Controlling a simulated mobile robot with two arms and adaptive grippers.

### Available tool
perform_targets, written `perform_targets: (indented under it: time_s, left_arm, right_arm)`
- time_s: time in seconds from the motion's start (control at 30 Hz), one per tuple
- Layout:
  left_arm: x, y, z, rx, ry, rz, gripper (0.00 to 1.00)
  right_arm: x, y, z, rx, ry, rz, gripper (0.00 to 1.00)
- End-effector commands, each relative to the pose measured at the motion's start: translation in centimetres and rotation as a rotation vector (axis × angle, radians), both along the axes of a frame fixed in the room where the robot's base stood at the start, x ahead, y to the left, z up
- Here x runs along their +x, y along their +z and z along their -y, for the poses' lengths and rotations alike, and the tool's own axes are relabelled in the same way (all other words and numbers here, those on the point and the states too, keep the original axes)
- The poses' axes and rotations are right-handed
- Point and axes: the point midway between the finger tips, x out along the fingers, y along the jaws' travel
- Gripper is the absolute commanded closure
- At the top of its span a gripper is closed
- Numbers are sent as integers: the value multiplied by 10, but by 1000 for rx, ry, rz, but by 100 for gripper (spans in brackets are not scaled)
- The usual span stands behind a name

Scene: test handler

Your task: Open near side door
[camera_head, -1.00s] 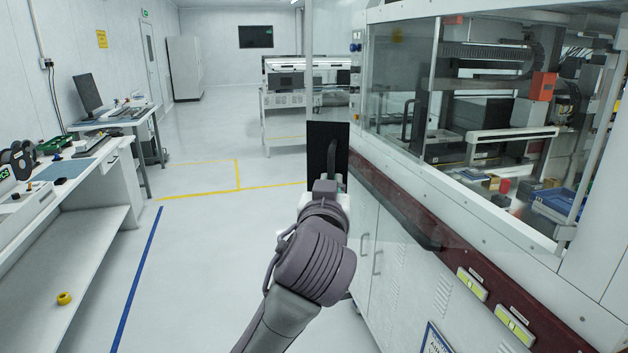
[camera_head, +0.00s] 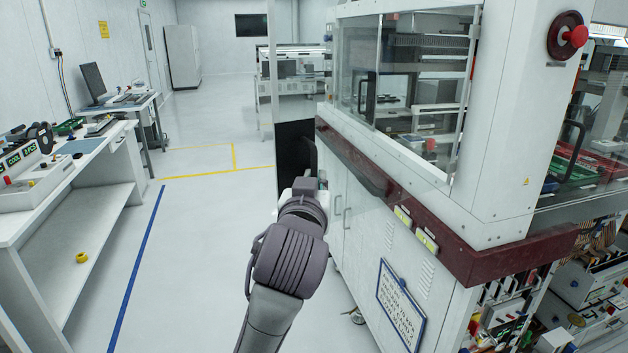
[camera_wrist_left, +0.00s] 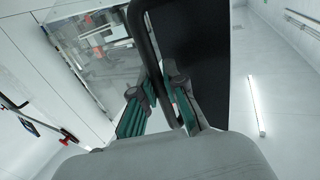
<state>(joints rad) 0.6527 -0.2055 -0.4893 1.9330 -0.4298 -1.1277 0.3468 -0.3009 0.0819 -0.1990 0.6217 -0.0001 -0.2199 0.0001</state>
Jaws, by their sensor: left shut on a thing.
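My left gripper (camera_head: 308,184) is at the dark panel (camera_head: 291,150) on the near left side of the white machine. In the left wrist view its green-padded fingers (camera_wrist_left: 158,108) are closed around a black bar handle (camera_wrist_left: 145,45). The handle runs in front of the black panel (camera_wrist_left: 210,55). A thin upright edge (camera_head: 272,60) rises above the dark panel in the head view, standing out left of the machine body. The wrist hides the fingers and most of the handle there. My right gripper does not show.
The machine (camera_head: 505,130) has windows, a dark red rail (camera_head: 350,155) and a red button (camera_head: 574,36) on the right. A white workbench (camera_head: 85,180) stands left. A yellow roll (camera_head: 82,257) lies on its lower shelf. Open floor (camera_head: 195,230) lies between.

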Motion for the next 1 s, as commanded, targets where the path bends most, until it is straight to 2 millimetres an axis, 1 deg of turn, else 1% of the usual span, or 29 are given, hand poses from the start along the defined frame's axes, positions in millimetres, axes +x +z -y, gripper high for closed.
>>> perform_targets:
  time_s: [0.5, 0.53, 0.67, 0.9, 1.0]
  left_arm:
    - [1, 1, 0, 2, 3, 3, 100]
    - [1, 1, 0, 2, 3, 3, 84]
    - [0, 1, 0, 1, 2, 2, 63]
    - [0, 1, 1, 0, 0, 2, 63]
    - [0, 4, 1, 0, 0, 3, 63]
  right_arm:
    - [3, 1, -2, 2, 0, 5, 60]
    - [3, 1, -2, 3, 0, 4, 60]
    - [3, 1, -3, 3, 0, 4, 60]
    - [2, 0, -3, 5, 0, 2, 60]
    - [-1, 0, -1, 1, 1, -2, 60]
